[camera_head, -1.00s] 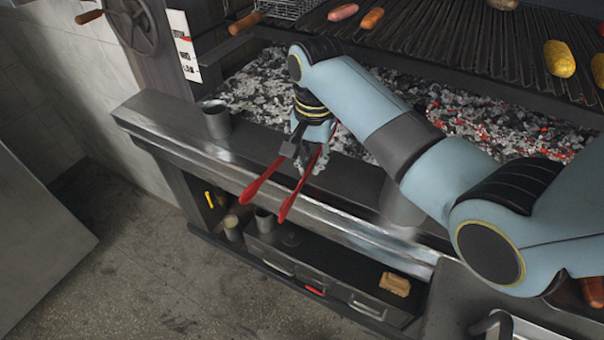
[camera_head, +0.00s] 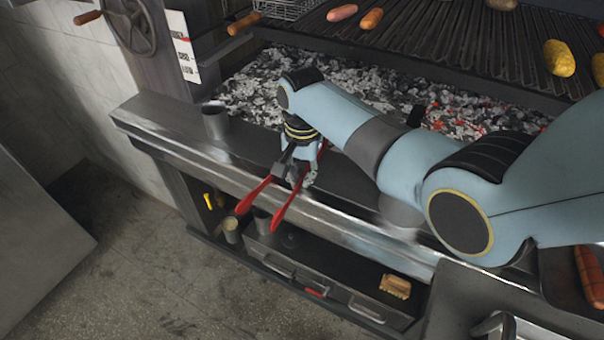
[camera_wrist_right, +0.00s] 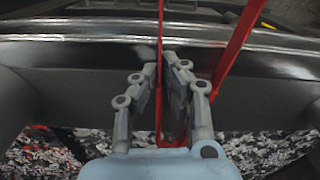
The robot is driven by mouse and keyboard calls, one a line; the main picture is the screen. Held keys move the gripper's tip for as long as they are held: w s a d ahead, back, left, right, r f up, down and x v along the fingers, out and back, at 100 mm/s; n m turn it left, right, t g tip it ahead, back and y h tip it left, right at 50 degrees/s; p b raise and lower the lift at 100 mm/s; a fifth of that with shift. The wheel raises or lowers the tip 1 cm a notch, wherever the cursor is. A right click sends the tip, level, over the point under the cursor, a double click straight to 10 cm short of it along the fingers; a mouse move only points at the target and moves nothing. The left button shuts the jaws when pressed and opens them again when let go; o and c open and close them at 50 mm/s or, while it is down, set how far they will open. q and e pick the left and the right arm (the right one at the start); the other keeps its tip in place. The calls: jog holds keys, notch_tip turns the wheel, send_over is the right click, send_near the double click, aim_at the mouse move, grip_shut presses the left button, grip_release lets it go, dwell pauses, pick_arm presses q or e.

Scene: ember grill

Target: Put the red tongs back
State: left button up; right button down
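The red tongs (camera_head: 287,205) hang in my right gripper (camera_head: 296,176) over the front metal ledge of the grill in the head view. Their two red handles spread apart and point down and left, toward the open shelf below. In the right wrist view my right gripper (camera_wrist_right: 162,68) has its fingers closed around one red bar of the tongs (camera_wrist_right: 236,48). The other bar slants past the right finger. My left gripper is not in view.
A grey metal cup (camera_head: 216,124) stands on the ledge (camera_head: 165,132) at left. Below are a shelf with cups (camera_head: 232,231), drawers and a tan block (camera_head: 395,286). Glowing coals (camera_head: 262,88) lie behind, under a grate (camera_head: 440,40) with food.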

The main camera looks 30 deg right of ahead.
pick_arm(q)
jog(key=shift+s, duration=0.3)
pick_arm(e)
jog(key=c, duration=1.4)
grip_release()
jog(key=shift+c, duration=0.2)
jog(key=shift+r, duration=0.1)
jog(key=shift+r, duration=0.35)
pick_arm(q)
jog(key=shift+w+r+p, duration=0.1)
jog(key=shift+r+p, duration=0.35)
jog(key=shift+p, duration=0.05)
pick_arm(e)
notch_tip(320, 180, up, 12)
jog(key=shift+f, duration=0.2)
jog(key=shift+s, duration=0.1)
